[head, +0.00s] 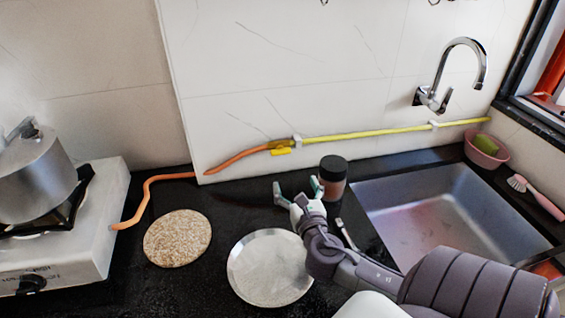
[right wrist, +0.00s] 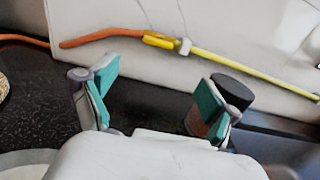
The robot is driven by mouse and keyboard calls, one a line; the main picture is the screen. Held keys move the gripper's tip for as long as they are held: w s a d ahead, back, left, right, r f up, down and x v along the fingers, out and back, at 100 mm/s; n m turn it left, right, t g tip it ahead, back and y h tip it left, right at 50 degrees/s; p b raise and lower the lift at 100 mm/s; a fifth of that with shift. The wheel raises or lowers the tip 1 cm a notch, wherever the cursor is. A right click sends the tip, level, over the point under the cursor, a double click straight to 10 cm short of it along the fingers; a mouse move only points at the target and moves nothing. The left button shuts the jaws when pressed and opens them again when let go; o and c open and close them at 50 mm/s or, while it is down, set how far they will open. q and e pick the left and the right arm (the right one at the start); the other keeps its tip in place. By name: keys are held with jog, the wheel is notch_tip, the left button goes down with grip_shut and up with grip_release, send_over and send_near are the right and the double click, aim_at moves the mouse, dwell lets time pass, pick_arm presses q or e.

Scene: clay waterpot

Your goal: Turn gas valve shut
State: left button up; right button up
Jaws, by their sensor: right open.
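The gas valve (head: 281,147) is a yellow fitting with a small yellow handle on the wall, where the orange hose (head: 236,159) meets the yellow pipe (head: 365,133). In the right wrist view the valve (right wrist: 159,41) shows beyond the fingers, above the counter. My right gripper (head: 297,190) is open and empty over the counter, below the valve and apart from it. Its teal-padded fingers also show spread in the right wrist view (right wrist: 153,92). My left gripper is in neither view.
A dark-lidded jar (head: 333,178) stands close to the right finger. A metal plate (head: 268,268) and a round cork mat (head: 177,238) lie on the counter. The sink (head: 450,215) is at right; a stove (head: 75,235) with a metal pot (head: 36,180) is at left.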

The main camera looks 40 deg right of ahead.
aim_at(282, 154)
jog(key=x, duration=1.2)
jog(key=shift+w+f+p, duration=0.15)
jog(key=shift+w+p, duration=0.2)
jog(key=shift+p, duration=0.05)
jog(key=shift+w+d, duration=0.3)
jog(key=shift+w, duration=0.15)
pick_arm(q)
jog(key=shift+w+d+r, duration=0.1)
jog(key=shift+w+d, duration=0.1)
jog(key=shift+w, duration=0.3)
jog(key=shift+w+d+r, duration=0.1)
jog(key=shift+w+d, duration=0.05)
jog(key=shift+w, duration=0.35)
pick_arm(e)
jog(key=c, duration=1.1)
jog(key=shift+c, duration=0.2)
